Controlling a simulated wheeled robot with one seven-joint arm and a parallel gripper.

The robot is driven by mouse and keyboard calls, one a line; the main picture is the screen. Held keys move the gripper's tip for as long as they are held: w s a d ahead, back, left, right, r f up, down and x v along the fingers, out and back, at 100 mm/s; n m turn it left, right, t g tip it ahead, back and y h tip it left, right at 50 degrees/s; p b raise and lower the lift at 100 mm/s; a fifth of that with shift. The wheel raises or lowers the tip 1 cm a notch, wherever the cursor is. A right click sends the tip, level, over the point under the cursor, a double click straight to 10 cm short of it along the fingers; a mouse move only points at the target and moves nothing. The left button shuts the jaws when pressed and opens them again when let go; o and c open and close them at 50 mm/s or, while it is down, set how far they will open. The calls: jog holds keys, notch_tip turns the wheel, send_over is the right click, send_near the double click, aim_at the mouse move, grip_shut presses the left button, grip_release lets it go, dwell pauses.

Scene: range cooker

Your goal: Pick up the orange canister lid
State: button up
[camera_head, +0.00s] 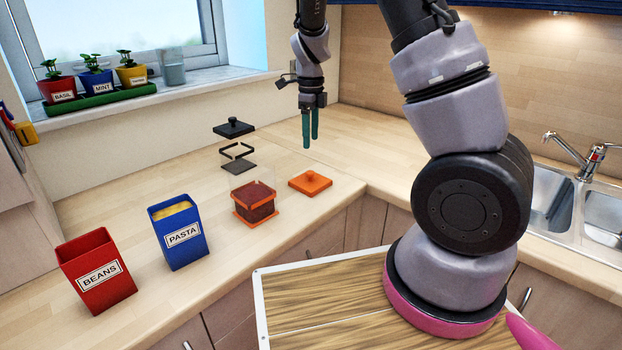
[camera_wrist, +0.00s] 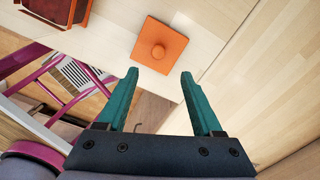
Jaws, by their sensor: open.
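The orange canister lid (camera_head: 310,183) is a flat square with a round knob on top. It lies knob up on the wooden counter near its front edge, right of the orange-trimmed canister (camera_head: 254,202). In the wrist view the lid (camera_wrist: 159,46) shows just beyond my fingertips, with its knob between their lines. My gripper (camera_head: 310,146) has teal fingers pointing down above the counter, higher than the lid and apart from it. The fingers also show in the wrist view (camera_wrist: 160,73), spread apart with nothing between them.
A black-trimmed clear canister (camera_head: 236,150) with a black lid (camera_head: 233,128) stands behind. A blue PASTA box (camera_head: 178,232) and a red BEANS box (camera_head: 96,270) stand left. The sink (camera_head: 552,200) is at right. Counter behind the lid is clear.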

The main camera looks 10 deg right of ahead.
aim_at(310, 172)
notch_tip(310, 172, down, 11)
jog(key=shift+s+a+r, duration=0.1)
jog(key=shift+s+r, duration=0.05)
dwell(0.4)
grip_shut()
